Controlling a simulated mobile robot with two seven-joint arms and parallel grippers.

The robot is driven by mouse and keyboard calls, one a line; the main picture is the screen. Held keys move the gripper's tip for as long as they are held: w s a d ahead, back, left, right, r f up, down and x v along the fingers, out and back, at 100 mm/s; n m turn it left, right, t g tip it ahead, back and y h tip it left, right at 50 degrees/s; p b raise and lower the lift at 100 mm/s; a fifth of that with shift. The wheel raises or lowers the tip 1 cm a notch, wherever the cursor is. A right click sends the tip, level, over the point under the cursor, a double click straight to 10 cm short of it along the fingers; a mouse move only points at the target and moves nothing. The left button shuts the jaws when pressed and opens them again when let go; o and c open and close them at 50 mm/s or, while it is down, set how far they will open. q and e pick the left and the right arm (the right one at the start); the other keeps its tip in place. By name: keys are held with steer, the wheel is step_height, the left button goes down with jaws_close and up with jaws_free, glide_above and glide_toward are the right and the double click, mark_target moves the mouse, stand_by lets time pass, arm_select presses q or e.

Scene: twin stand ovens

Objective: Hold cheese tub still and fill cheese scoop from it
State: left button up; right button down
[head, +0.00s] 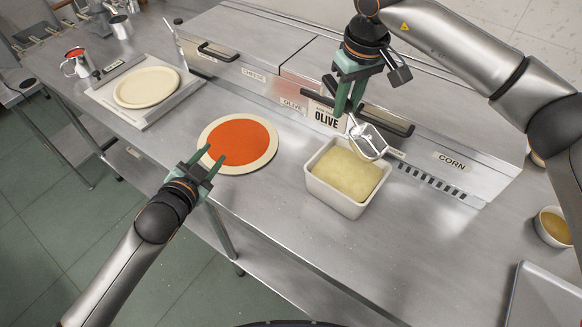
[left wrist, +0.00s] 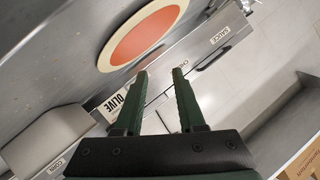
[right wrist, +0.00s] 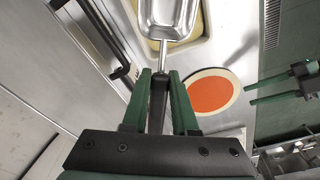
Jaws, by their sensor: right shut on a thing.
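The cheese tub (head: 335,196) is a white rectangular tub full of pale yellow cheese (head: 347,170), standing on the steel counter. My right gripper (head: 347,112) is shut on the dark handle of the metal cheese scoop (head: 369,140). The scoop hangs over the tub's far right part; whether it touches the cheese I cannot tell. The scoop (right wrist: 168,14) looks empty in the right wrist view, with the tub (right wrist: 205,48) behind it. My left gripper (head: 211,163) is open and empty, near the front left edge of the sauced pizza base, apart from the tub.
A pizza base with red sauce (head: 240,143) lies left of the tub. Another plain base (head: 146,87) lies on a board further left. Behind is the steel topping unit with labelled lids and an OLIVE sign (head: 326,117). A bowl (head: 553,227) and grey tray (head: 545,297) are at right.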

mark_target(321, 158)
arm_select(q)
steer(key=s+d+r+n+g+h, duration=0.1)
steer(key=s+d+r+g+h, duration=0.15)
steer(key=d, duration=0.65)
steer(key=s+d+r+n+g+h, duration=0.1)
steer(key=s+d+h, duration=0.2)
steer(key=d, duration=0.6)
steer(key=x, duration=1.2)
steer(key=shift+s+a+f, duration=0.1)
steer(key=shift+f, duration=0.1)
jaws_close()
